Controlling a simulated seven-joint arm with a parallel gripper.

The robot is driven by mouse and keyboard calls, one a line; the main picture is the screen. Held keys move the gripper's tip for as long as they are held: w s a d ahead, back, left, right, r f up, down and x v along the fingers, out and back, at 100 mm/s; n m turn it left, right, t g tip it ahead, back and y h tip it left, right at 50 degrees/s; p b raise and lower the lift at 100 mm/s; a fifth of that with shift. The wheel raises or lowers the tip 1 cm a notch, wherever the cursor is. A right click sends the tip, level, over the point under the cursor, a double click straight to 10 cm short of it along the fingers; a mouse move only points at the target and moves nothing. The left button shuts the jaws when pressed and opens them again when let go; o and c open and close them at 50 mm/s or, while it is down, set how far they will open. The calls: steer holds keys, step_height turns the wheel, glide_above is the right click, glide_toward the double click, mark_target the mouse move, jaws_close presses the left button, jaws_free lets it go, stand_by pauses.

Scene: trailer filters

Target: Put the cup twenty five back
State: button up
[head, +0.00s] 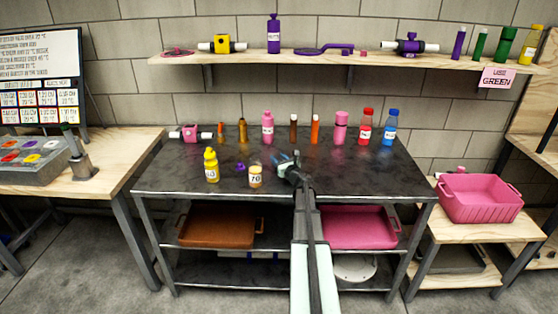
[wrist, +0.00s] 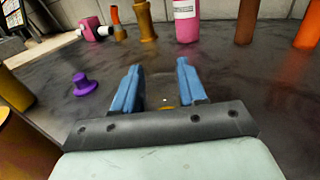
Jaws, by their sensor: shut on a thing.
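My gripper (head: 284,167) is over the dark table, near its middle. In the wrist view its two blue fingers (wrist: 158,90) stand apart, shut on a small see-through thing. It looks like a clear cup, with a small orange patch (wrist: 167,108) low between the fingers. Its outline is faint and no number on it can be read. Another cup (head: 255,177), labelled 10, with tan contents, stands on the table left of my gripper. Whether the held cup touches the table cannot be told.
A yellow bottle (head: 211,166) and a small purple piece (head: 239,167) stand left of my gripper; the purple piece also shows in the wrist view (wrist: 86,85). Several bottles, including a pink one (head: 267,128), line the table's back. The table's right front (head: 365,178) is clear.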

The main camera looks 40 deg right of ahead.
steer(key=shift+f, duration=0.15)
steer(key=o, duration=1)
steer(key=shift+o, duration=0.2)
steer(key=shift+s+r, duration=0.1)
steer(key=shift+r, duration=0.1)
steer(key=v, duration=1.2)
